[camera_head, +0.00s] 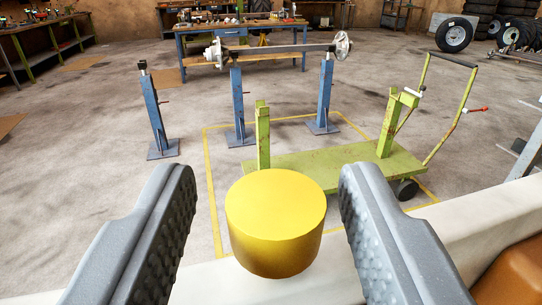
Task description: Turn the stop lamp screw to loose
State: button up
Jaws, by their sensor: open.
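My gripper (265,225) is open, with one grey ridged finger on each side of the lower picture. A smooth yellow cylinder shows between the fingers, with clear gaps on both sides. I cannot tell whether it is part of my own body. I make out no stop lamp and no stop lamp screw in this view. An axle (285,48) with a hub at each end lies across blue stands in the background, well beyond my gripper.
A green cart (335,165) with uprights and a handle stands ahead to the right, partly inside a yellow floor outline. Blue stands (157,112) are ahead to the left. A workbench (240,32) is at the back, tyres (454,35) at the back right. Open floor lies left.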

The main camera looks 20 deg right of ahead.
jog(key=shift+w+d, duration=0.2)
jog(key=shift+w, duration=0.35)
jog(key=shift+d, duration=0.1)
jog(key=shift+c, duration=0.4)
jog(key=c, duration=0.9)
